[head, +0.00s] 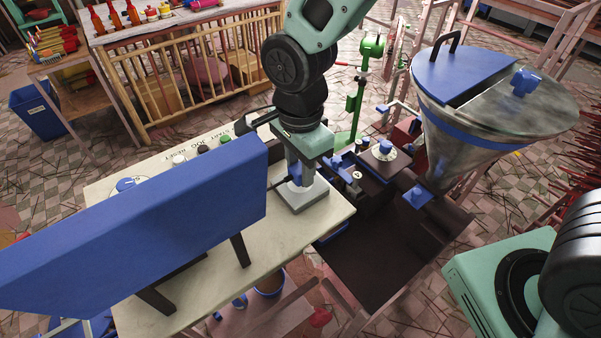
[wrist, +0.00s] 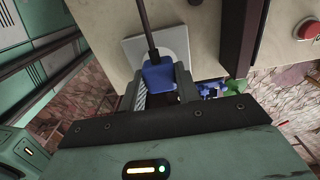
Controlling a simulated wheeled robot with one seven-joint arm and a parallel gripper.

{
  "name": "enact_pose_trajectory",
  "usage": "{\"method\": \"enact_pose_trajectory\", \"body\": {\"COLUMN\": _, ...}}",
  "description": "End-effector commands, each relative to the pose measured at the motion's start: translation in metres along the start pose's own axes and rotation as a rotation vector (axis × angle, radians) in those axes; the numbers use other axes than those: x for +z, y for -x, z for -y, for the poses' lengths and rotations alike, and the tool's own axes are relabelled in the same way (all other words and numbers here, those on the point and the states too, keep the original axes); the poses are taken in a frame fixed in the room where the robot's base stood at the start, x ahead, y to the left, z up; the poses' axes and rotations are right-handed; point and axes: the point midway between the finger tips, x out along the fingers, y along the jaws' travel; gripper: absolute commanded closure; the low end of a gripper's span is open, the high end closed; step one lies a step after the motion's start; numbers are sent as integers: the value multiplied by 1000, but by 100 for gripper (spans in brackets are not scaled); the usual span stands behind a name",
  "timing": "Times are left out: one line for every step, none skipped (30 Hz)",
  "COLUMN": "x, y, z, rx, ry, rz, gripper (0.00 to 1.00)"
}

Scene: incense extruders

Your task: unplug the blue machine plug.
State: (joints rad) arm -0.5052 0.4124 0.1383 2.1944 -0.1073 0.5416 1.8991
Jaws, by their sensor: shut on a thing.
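The blue plug (wrist: 158,76) is between the two fingers of my gripper (wrist: 160,84) in the wrist view, with a black cable (wrist: 147,24) running up from it. The gripper is shut on the plug. The grey socket plate (wrist: 133,46) lies right behind the plug; I cannot tell whether the pins are in it. In the head view my gripper (head: 299,174) points down over the pale grey socket block (head: 304,203) at the right end of the cream table. There the fingers mostly hide the plug.
A big blue panel (head: 150,225) on dark legs stands on the cream table (head: 205,290), left of my gripper. Labelled buttons (head: 202,150) line its back edge. A metal hopper (head: 480,125) with a blue lid stands right, over a dark machine bed (head: 385,250).

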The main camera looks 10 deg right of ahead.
Motion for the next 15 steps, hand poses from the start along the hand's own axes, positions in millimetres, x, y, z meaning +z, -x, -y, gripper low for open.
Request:
{"method": "enact_pose_trajectory", "body": {"x": 0, "y": 4, "z": 0, "rx": -1, "ry": 0, "rz": 0, "gripper": 100}}
{"method": "enact_pose_trajectory", "body": {"x": 0, "y": 5, "z": 0, "rx": -1, "ry": 0, "rz": 0, "gripper": 100}}
{"method": "enact_pose_trajectory", "body": {"x": 0, "y": 6, "z": 0, "rx": -1, "ry": 0, "rz": 0, "gripper": 100}}
{"method": "enact_pose_trajectory", "body": {"x": 0, "y": 8, "z": 0, "rx": -1, "ry": 0, "rz": 0, "gripper": 100}}
{"method": "enact_pose_trajectory", "body": {"x": 0, "y": 9, "z": 0, "rx": -1, "ry": 0, "rz": 0, "gripper": 100}}
{"method": "enact_pose_trajectory", "body": {"x": 0, "y": 10, "z": 0, "rx": -1, "ry": 1, "rz": 0, "gripper": 100}}
{"method": "enact_pose_trajectory", "body": {"x": 0, "y": 12, "z": 0, "rx": -1, "ry": 1, "rz": 0, "gripper": 100}}
{"method": "enact_pose_trajectory", "body": {"x": 0, "y": 13, "z": 0, "rx": -1, "ry": 1, "rz": 0, "gripper": 100}}
{"method": "enact_pose_trajectory", "body": {"x": 0, "y": 14, "z": 0, "rx": -1, "ry": 1, "rz": 0, "gripper": 100}}
{"method": "enact_pose_trajectory", "body": {"x": 0, "y": 15, "z": 0, "rx": -1, "ry": 1, "rz": 0, "gripper": 100}}
{"method": "enact_pose_trajectory", "body": {"x": 0, "y": 16, "z": 0, "rx": -2, "ry": 1, "rz": 0, "gripper": 100}}
{"method": "enact_pose_trajectory", "body": {"x": 0, "y": 18, "z": 0, "rx": -2, "ry": 1, "rz": 0, "gripper": 100}}
{"method": "enact_pose_trajectory", "body": {"x": 0, "y": 19, "z": 0, "rx": -2, "ry": 1, "rz": 0, "gripper": 100}}
{"method": "enact_pose_trajectory", "body": {"x": 0, "y": 20, "z": 0, "rx": -2, "ry": 1, "rz": 0, "gripper": 100}}
{"method": "enact_pose_trajectory", "body": {"x": 0, "y": 22, "z": 0, "rx": -2, "ry": 1, "rz": 0, "gripper": 100}}
